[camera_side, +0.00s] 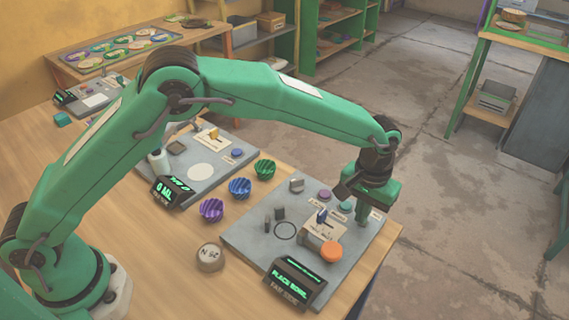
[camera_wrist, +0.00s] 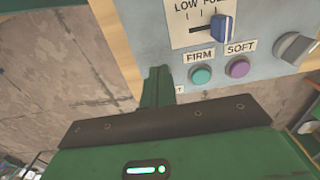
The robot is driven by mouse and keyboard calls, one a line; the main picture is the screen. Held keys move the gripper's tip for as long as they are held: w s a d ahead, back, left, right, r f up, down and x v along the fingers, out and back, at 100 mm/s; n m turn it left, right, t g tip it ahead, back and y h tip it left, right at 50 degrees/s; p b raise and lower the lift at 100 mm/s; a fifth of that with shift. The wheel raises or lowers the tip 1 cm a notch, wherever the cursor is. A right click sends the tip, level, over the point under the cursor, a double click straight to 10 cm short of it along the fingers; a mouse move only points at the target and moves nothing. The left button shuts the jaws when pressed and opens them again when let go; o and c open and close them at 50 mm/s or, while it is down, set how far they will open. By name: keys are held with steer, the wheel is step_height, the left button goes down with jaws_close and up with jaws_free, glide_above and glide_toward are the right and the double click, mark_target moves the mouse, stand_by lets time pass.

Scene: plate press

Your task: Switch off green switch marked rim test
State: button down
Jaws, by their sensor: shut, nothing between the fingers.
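My gripper (camera_side: 360,218) is shut and empty, low over the right edge of the grey press panel (camera_side: 255,248). In the wrist view its closed green fingers (camera_wrist: 159,72) reach to the panel's edge, left of the teal button marked FIRM (camera_wrist: 201,75). A small label (camera_wrist: 180,90) ending in "T" shows beside the fingers, the rest of it covered. No green switch marked rim test can be made out; my fingers hide that spot. I cannot tell whether they touch anything there.
A purple button marked SOFT (camera_wrist: 238,67), a blue slider (camera_wrist: 223,28) and a grey knob (camera_wrist: 297,46) are close by. An orange button (camera_side: 331,252) and a display reading PLACE BOWL (camera_side: 293,280) sit nearer the front. Ribbed bowls (camera_side: 240,187) stand left of the panel.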

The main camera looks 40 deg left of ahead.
steer(key=shift+w, duration=0.8)
steer(key=shift+r, duration=0.1)
step_height(320, 180, up, 7)
steer(key=s, duration=0.1)
steer(key=shift+s, duration=0.15)
stand_by(1.0)
stand_by(0.4)
